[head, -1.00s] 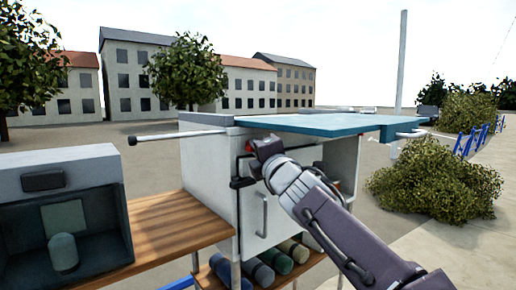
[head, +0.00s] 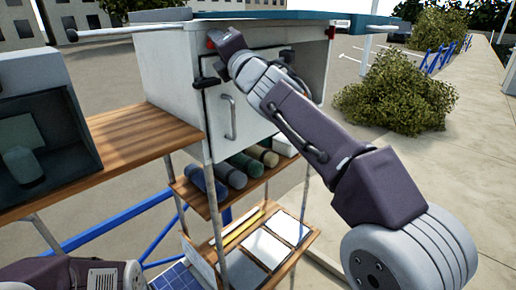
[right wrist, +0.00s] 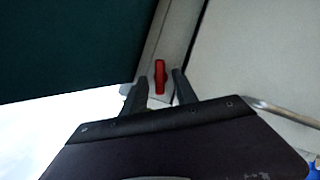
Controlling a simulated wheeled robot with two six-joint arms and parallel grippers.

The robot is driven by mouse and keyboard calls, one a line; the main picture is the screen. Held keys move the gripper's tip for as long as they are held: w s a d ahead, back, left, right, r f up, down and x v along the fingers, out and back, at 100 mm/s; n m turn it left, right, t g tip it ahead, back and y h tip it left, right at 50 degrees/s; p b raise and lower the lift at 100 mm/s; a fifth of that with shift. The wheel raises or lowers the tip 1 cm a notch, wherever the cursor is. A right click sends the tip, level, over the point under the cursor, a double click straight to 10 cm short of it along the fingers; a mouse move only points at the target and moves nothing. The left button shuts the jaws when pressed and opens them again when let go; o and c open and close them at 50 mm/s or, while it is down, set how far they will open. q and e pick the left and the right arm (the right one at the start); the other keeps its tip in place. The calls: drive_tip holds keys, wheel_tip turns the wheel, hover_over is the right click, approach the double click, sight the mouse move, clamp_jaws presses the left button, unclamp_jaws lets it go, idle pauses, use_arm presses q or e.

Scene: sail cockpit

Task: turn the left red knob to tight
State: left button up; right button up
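The left red knob (head: 211,44) shows as a small red patch at the upper front corner of the white cabinet (head: 170,75). My right gripper (head: 220,44) is at that corner and covers most of the knob in the head view. In the right wrist view the red knob (right wrist: 160,77) is a narrow upright bar on a pale strip. The fingers of my right gripper (right wrist: 159,88) stand apart on either side of it, with gaps on both sides. Of my left arm only a link shows at the bottom left; its gripper is out of view.
A second red knob (head: 331,32) sits at the cabinet's right front edge. A wooden counter (head: 120,150) adjoins on the left. Shelves below hold rolls (head: 230,174) and flat panels.

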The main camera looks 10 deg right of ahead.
drive_tip(key=s+d+f+n+y+b, duration=0.2)
drive_tip(key=s+d+f+n+b, duration=0.2)
drive_tip(key=s+n+b, duration=0.3)
drive_tip(key=w+d+f+m+g+h+b, duration=0.1)
drive_tip(key=f+m, duration=0.5)
drive_tip(key=f, duration=0.7)
drive_tip(key=w+d+f+m+g+h+b, duration=0.2)
drive_tip(key=f+m, duration=0.4)
drive_tip(key=f, duration=0.7)
drive_tip(key=w+d+h+b, duration=0.1)
drive_tip(key=w+d+h, duration=0.1)
drive_tip(key=shift+w+d+f, duration=0.15)
drive_tip(key=shift+d+f, duration=0.05)
drive_tip(key=shift+d, duration=0.2)
